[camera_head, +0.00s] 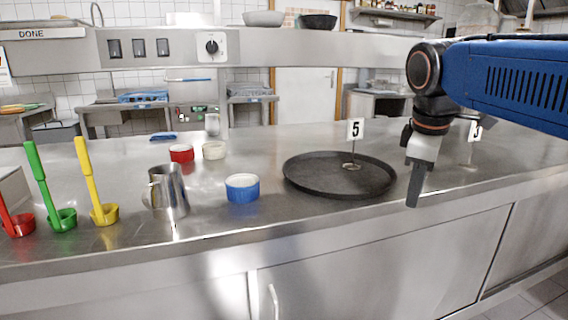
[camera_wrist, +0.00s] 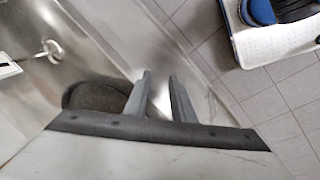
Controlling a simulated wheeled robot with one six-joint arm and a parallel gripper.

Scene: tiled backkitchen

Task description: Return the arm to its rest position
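My arm comes in from the right in the head view, bent at a black joint, with my gripper (camera_head: 414,200) pointing down. The gripper hangs near the counter's front edge, just right of the round black tray (camera_head: 312,184), and looks clear of it. In the wrist view my gripper (camera_wrist: 158,76) has its two grey fingers apart with nothing between them. Part of the black tray (camera_wrist: 84,94) shows left of the fingers.
A number 5 stand (camera_head: 355,131) is on the tray; a second stand (camera_head: 474,131) is behind my arm. A blue bowl (camera_head: 242,188), steel jug (camera_head: 170,190), red bowl (camera_head: 181,153), cream bowl (camera_head: 214,150) and coloured ladles (camera_head: 62,220) stand left. Tiled floor (camera_wrist: 275,115) lies beyond the edge.

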